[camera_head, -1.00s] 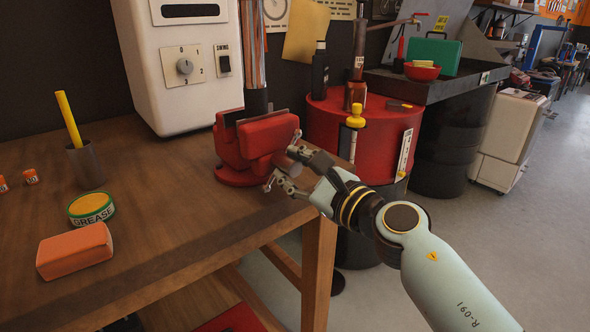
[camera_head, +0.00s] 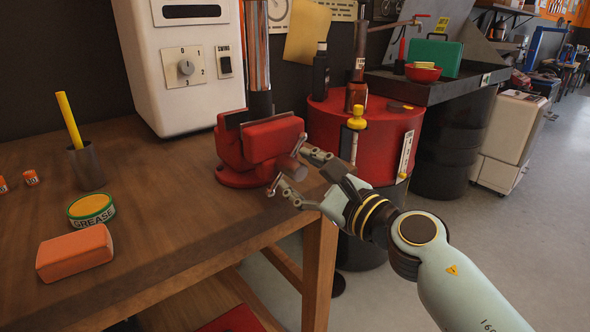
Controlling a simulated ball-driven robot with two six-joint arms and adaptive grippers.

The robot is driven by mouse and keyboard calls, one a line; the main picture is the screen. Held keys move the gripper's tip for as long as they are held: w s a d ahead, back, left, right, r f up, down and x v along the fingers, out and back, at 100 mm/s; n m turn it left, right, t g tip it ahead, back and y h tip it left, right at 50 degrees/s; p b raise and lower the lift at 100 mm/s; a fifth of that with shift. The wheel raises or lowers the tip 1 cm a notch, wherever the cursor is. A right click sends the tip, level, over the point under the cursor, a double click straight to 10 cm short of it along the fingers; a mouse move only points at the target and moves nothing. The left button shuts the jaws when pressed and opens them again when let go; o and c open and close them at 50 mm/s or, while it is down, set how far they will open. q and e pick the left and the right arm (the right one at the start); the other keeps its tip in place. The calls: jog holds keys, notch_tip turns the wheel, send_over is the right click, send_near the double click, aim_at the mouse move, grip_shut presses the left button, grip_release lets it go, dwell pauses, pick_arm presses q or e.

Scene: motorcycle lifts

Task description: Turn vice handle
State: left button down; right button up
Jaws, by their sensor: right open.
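The red vice (camera_head: 262,146) stands at the right end of the wooden workbench, its jaws at the top. A grey metal knob of the vice handle (camera_head: 299,146) shows at its front right, close to my right gripper's upper finger. The rest of the handle is hidden or too small to make out. My right gripper (camera_head: 290,172) is open, with its two fingers spread just in front of the vice, around or beside the handle; I cannot tell whether they touch it. My left gripper is not in view.
On the workbench (camera_head: 160,215) are an orange block (camera_head: 75,253), a grease tin (camera_head: 91,209) and a cup (camera_head: 85,165) with a yellow stick. A white machine (camera_head: 186,75) stands behind. A red drum (camera_head: 375,140) stands right of the vice.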

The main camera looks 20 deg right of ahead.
jog(key=v, duration=1)
jog(key=s+d+f+m+g+h+b, duration=0.15)
jog(key=f+m, duration=0.45)
jog(key=f, duration=0.6)
jog(key=s+d+f+m+g+h+b, duration=0.1)
jog(key=d+f+m+g+h, duration=0.15)
jog(key=f+m, duration=0.65)
jog(key=s+d+f+m+g+h, duration=0.1)
jog(key=s+d+f+m+g, duration=0.1)
jog(key=s+f+m, duration=0.6)
jog(key=s+d+f+m+g+h, duration=0.1)
jog(key=s+d+f, duration=0.2)
jog(key=f, duration=0.9)
jog(key=s+f+m+g, duration=0.4)
jog(key=s+f+m, duration=0.3)
jog(key=s+m, duration=0.4)
jog(key=s+d+f+m+g+h, duration=0.1)
jog(key=s+f+m+g, duration=0.4)
jog(key=s+m, duration=0.6)
jog(key=s+f, duration=0.2)
jog(key=s, duration=0.4)
jog(key=shift+f+m+b, duration=0.25)
jog(key=shift+m+b, duration=0.15)
